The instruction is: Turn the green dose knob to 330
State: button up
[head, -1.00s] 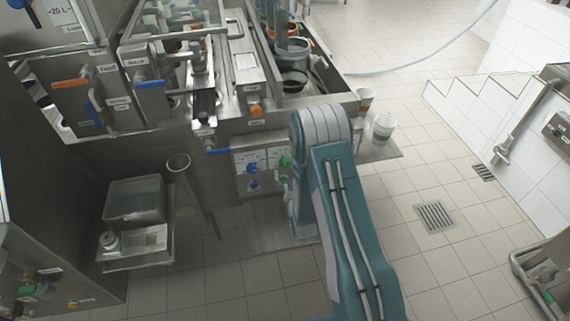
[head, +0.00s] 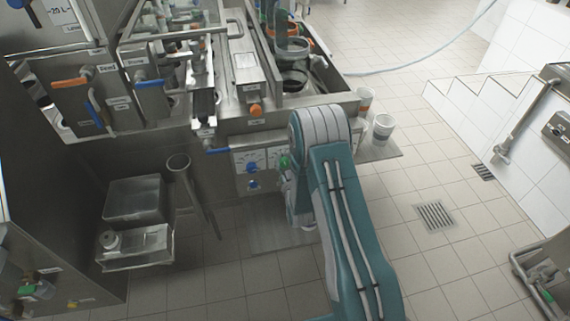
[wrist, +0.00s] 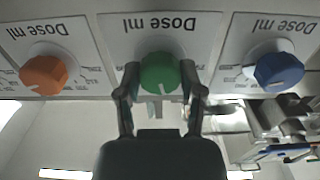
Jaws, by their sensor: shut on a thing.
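The green dose knob (wrist: 160,74) is in the middle of the wrist view, on a panel labelled "Dose ml" that appears upside down. My gripper (wrist: 160,84) is shut on it, one finger at each side. The knob's scale is mostly hidden by the gripper, so its setting cannot be read. In the head view a bit of green (head: 284,161) shows beside my arm, which hides most of that part of the panel.
An orange knob (wrist: 43,75) is left of the green one and a blue knob (wrist: 279,71) right of it, both clear of the fingers. In the head view, white cups (head: 383,127) stand right of the machine.

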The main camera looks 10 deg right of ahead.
dwell(0.3)
jog(key=o, duration=1.2)
jog(key=shift+w, duration=0.1)
jog(key=shift+c, duration=0.2)
jog(key=s, duration=1.2)
jog(key=shift+a, duration=0.1)
